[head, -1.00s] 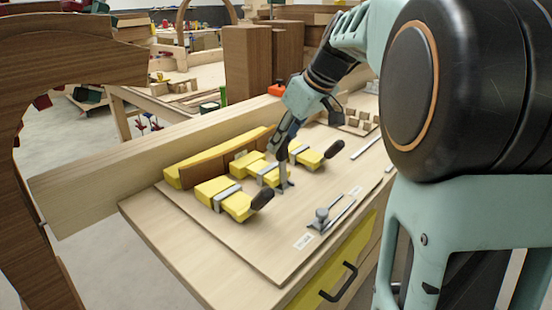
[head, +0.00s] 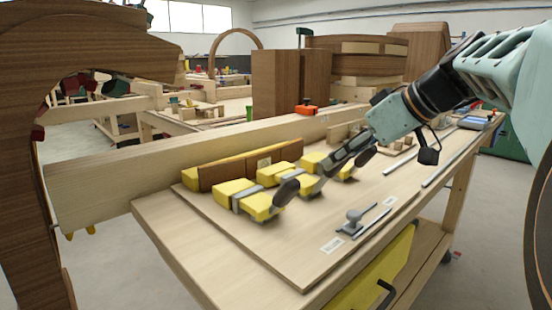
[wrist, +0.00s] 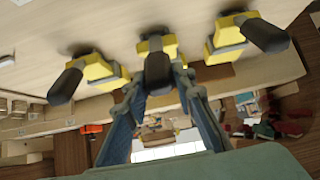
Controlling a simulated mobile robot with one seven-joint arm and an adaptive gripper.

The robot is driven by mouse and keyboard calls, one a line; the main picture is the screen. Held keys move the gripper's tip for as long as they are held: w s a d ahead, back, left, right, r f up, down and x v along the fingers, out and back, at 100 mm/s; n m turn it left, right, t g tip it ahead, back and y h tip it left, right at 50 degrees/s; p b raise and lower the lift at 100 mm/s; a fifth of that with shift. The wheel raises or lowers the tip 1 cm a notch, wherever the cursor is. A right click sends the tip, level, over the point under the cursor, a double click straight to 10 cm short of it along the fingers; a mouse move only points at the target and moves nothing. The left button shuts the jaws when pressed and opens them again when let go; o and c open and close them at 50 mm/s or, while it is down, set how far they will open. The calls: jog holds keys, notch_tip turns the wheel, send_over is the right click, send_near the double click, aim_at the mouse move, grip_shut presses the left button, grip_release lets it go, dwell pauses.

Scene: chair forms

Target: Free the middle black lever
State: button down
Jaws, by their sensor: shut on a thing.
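Three yellow clamps with black levers stand in a row on the wooden board. In the wrist view the middle black lever (wrist: 158,78) sits between the fingers of my gripper (wrist: 157,90), which is shut on it. In the head view my gripper (head: 330,175) slants down from the upper right onto the middle clamp (head: 308,188), and its fingers hide most of that lever. The left clamp's lever (head: 286,191) and the right clamp's lever (head: 365,155) are free of the gripper in the head view. The clamps press beside a dark brown curved piece (head: 230,170).
A grey metal fitting (head: 353,220) and thin rods lie on the board in front of the clamps. A long wooden beam (head: 120,165) runs behind. An orange item (head: 305,108) stands at the back. The board's front left is clear.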

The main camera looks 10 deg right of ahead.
jog(key=shift+s+d+f, duration=0.3)
jog(key=shift+s+f, duration=0.1)
jog(key=shift+f, duration=0.35)
jog(key=shift+b, duration=0.3)
jog(key=c, duration=2)
grip_release()
jog(key=shift+c, duration=0.2)
jog(key=o, duration=0.4)
jog(key=shift+s+d+r, duration=0.1)
jog(key=shift+d, duration=0.05)
jog(key=shift+o, duration=0.2)
jog(key=shift+r, duration=0.1)
jog(key=shift+r, duration=0.6)
notch_tip(320, 180, up, 8)
jog(key=shift+r, duration=0.4)
